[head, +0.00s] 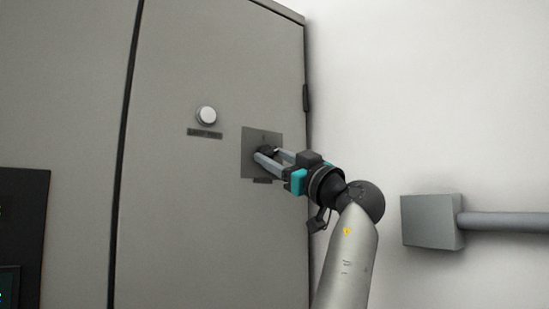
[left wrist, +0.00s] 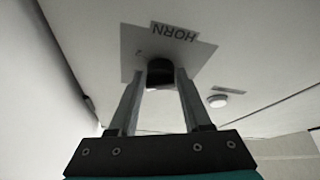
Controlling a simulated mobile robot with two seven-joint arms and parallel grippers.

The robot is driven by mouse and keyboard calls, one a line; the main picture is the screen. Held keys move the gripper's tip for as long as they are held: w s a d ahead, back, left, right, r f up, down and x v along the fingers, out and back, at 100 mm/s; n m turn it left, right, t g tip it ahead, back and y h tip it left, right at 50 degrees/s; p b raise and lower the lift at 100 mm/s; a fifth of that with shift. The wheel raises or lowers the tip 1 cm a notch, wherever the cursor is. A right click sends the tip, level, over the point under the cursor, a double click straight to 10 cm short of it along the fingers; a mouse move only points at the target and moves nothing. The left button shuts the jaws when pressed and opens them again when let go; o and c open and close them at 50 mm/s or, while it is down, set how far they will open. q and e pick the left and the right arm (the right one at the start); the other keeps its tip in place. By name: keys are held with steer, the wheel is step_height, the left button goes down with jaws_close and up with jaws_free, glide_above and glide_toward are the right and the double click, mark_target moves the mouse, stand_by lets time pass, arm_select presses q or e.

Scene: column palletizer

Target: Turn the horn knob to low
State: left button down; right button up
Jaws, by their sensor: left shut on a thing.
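The horn knob (head: 267,151) is a small black knob on a grey square plate (head: 248,140) on the cabinet door. In the left wrist view the knob (left wrist: 160,70) sits on its plate (left wrist: 134,45), beside a label reading HORN (left wrist: 174,32). My left gripper (head: 268,157) reaches the knob, and its two fingers are shut on it, one on each side. In the left wrist view the fingers (left wrist: 160,78) flank the knob. The knob's pointer and its setting marks cannot be read. My right gripper is not in view.
A white round button (head: 206,115) with a dark label (head: 205,133) is left of the plate. A dark panel (head: 22,235) is at the far left. A grey box (head: 430,221) with a pipe (head: 505,222) is on the white wall at right.

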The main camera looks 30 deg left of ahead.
arm_select(q)
steer(key=shift+c, duration=2)
jaws_free()
steer(key=shift+s, duration=0.1)
steer(key=shift+s+d+f+b, duration=0.1)
steer(key=shift+d+f+b, duration=0.25)
steer(key=shift+d, duration=0.1)
steer(key=b+v, duration=0.5)
steer(key=v, duration=0.9)
steer(key=shift+d+r, duration=0.1)
